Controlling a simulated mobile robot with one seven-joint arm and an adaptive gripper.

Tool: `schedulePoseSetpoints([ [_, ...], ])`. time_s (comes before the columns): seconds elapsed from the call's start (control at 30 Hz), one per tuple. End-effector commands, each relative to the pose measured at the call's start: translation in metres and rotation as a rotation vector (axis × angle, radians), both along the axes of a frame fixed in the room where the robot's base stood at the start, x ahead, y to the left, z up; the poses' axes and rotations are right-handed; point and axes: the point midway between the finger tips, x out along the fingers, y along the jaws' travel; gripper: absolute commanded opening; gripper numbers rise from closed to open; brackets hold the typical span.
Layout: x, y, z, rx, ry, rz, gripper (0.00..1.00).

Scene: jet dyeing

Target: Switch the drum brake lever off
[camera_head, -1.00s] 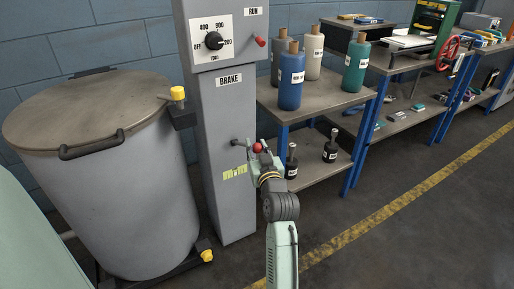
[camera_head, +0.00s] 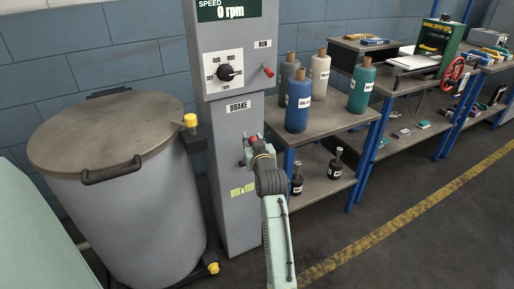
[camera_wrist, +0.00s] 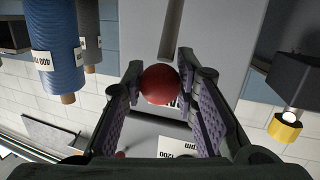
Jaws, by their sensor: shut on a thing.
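The brake lever's red knob (camera_head: 253,138) is on the front of the grey control column (camera_head: 232,205), below the BRAKE label (camera_head: 238,106). My gripper (camera_head: 254,144) is at the knob and hides most of the lever's arm. In the wrist view the red knob (camera_wrist: 160,84) sits between the two fingers of my gripper (camera_wrist: 160,88), which are shut on it. The lever's arm appears raised, with the knob nearer the BRAKE label than the yellow-green label (camera_head: 243,189). The speed display (camera_head: 230,9) reads 0 rpm.
A RUN lever with a red tip (camera_head: 268,71) and a speed dial (camera_head: 226,72) are above on the column. A lidded grey drum (camera_head: 130,220) stands left. The floor in front is open.

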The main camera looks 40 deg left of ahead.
Motion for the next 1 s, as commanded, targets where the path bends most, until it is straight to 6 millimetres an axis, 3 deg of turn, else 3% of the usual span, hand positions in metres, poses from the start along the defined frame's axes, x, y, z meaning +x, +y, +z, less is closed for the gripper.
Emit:
schedulePoseSetpoints([
  [0.23,0.004,0.013,0.011,0.008,-0.008,0.003,0.00],
  [0.7,0.004,0.015,0.013,0.010,-0.010,0.003,0.00],
  [0.73,0.004,0.015,0.013,0.010,-0.010,0.004,0.28],
  [1.0,0.005,0.014,0.010,0.005,-0.005,0.002,0.46],
])
